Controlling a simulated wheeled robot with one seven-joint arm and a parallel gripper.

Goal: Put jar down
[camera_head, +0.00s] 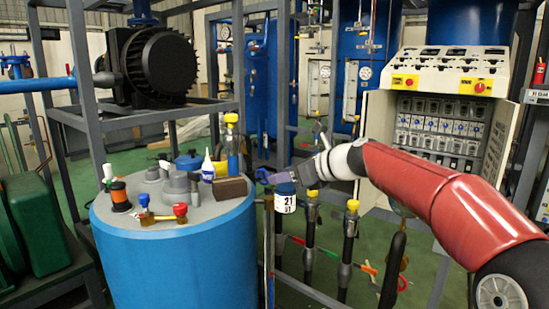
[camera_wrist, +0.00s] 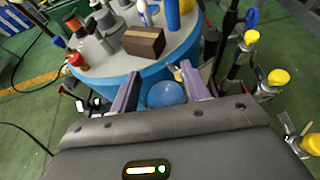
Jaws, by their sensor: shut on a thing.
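The jar (camera_head: 285,203) is white with a dark blue lid and a label with numbers on it. My gripper (camera_head: 274,179) is shut on it near the lid, and the jar hangs upright beside the right edge of the blue drum (camera_head: 185,262), over open space. In the wrist view the jar's round blue lid (camera_wrist: 165,94) sits between the two fingers of my gripper (camera_wrist: 160,82). The rest of the jar is hidden below the lid there. The drum's grey top lies just beyond the fingers.
On the drum top are a brown block (camera_head: 230,189), a white bottle (camera_head: 208,168), an orange spool (camera_head: 120,196), two small valves and grey metal pieces. The front right of the top is bare. Yellow-capped pipes (camera_head: 351,230) stand right of the jar.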

